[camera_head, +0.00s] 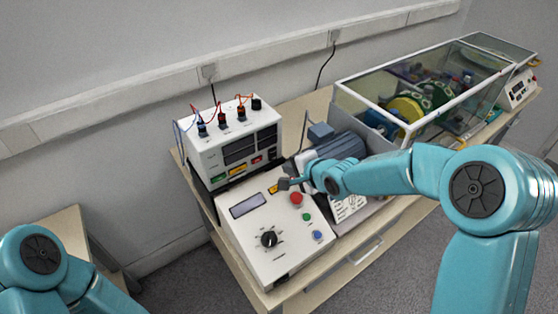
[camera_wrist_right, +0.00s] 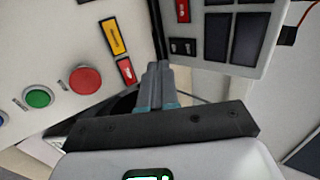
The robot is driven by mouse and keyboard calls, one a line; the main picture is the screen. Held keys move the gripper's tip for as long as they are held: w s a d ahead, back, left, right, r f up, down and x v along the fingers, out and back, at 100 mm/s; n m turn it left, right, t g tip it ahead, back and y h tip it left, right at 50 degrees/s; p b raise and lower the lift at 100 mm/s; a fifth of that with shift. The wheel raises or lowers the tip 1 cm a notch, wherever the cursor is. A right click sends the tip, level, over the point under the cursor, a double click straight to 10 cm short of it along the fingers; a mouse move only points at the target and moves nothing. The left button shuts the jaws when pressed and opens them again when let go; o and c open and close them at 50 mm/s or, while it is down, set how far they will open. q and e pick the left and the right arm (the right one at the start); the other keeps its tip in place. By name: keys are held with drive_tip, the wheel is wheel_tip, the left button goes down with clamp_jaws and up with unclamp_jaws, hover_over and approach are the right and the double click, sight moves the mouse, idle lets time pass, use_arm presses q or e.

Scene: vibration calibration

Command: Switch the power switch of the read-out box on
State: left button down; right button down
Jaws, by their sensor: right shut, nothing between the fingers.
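The white box with dark display windows (camera_head: 238,140), which looks like the read-out box, stands at the back left of the bench. Its front also shows in the right wrist view (camera_wrist_right: 235,35), with a small black switch (camera_wrist_right: 183,46) beside a red one (camera_wrist_right: 183,10). I cannot tell the switch's position. My right gripper (camera_head: 287,184) is shut and empty, just in front of that box and over the upper edge of the sloped console. Its fingertips (camera_wrist_right: 160,68) show close to the black switch, apparently apart from it. My left gripper is out of view; only its arm shows.
The sloped console (camera_head: 254,240) has a black knob (camera_head: 268,239), a red button (camera_head: 296,199), and green and blue buttons. A grey motor (camera_head: 340,147) stands beside it. A glass-covered machine (camera_head: 425,85) is farther right. Leads (camera_head: 221,110) rise from the display box's top.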

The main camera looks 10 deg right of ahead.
sight(273, 159)
drive_tip(key=w, duration=0.1)
drive_tip(key=w+f, duration=0.1)
drive_tip(key=w+a+p, duration=0.1)
drive_tip(key=w, duration=0.1)
drive_tip(key=shift+w+f, duration=0.1)
drive_tip(key=shift+f, duration=0.2)
drive_tip(key=shift+w+a, duration=0.35)
drive_tip(key=shift+a, duration=0.1)
drive_tip(key=shift+w+d+f, duration=0.1)
drive_tip(key=shift+w+f, duration=0.05)
drive_tip(key=shift+w, duration=0.2)
drive_tip(key=shift+s, duration=0.1)
drive_tip(key=shift+f+t+b, duration=0.45)
drive_tip(key=shift+t+b, duration=0.05)
drive_tip(key=shift+b, duration=0.7)
drive_tip(key=shift+r+b, duration=0.15)
drive_tip(key=shift+b, duration=0.15)
drive_tip(key=shift+r+y, duration=0.1)
drive_tip(key=shift+y, duration=0.2)
